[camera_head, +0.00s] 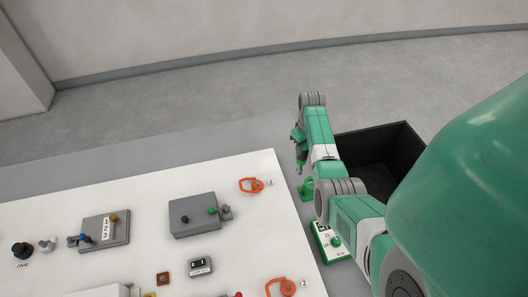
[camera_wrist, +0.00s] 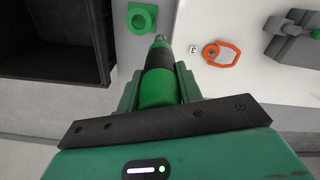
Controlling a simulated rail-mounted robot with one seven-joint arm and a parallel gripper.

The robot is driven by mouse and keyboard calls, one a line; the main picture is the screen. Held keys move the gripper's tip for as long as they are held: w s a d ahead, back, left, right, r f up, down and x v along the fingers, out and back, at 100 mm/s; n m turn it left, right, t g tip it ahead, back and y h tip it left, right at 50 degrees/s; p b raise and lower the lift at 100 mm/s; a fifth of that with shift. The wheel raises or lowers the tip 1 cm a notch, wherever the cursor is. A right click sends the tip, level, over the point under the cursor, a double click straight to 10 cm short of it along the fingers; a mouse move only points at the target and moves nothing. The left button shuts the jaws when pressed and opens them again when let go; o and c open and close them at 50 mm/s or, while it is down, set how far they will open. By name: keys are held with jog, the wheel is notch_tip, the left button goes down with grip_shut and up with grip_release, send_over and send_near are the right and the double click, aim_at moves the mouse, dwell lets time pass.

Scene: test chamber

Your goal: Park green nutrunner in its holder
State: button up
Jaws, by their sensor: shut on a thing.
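The green nutrunner (camera_wrist: 158,88) has a green body, a black collar and a metal tip. My gripper (camera_wrist: 157,82) is shut on it, one finger on each side, with the tip pointing away from the wrist. The green holder (camera_wrist: 141,18), a ring-like piece with a round opening, is beyond the tip and slightly left in the wrist view. The nutrunner is apart from the holder there. In the head view the holder (camera_head: 306,188) is beside the white panel's right edge, and my gripper (camera_head: 299,140) is above and beyond it. My arm partly hides this area.
A black open bin (camera_head: 377,155) stands right of my arm; the wrist view also shows it (camera_wrist: 101,50). The white panel (camera_head: 150,190) carries orange rings (camera_head: 251,185), grey boxes (camera_head: 194,215) and knobs. A green-edged control box (camera_head: 330,241) is near my forearm. Grey floor beyond is clear.

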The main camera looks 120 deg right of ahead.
jog(key=s+a+m, duration=0.1)
jog(key=s+a, duration=0.2)
jog(key=s, duration=0.3)
notch_tip(320, 180, down, 14)
jog(key=b, duration=1.3)
jog(key=shift+w+f, duration=0.15)
jog(key=shift+w, duration=0.1)
jog(key=shift+a+f, duration=0.1)
jog(key=shift+f, duration=0.2)
jog(key=o, duration=1.3)
jog(key=shift+c, duration=0.2)
notch_tip(320, 180, up, 8)
jog(key=p, duration=0.2)
jog(key=shift+f, duration=0.1)
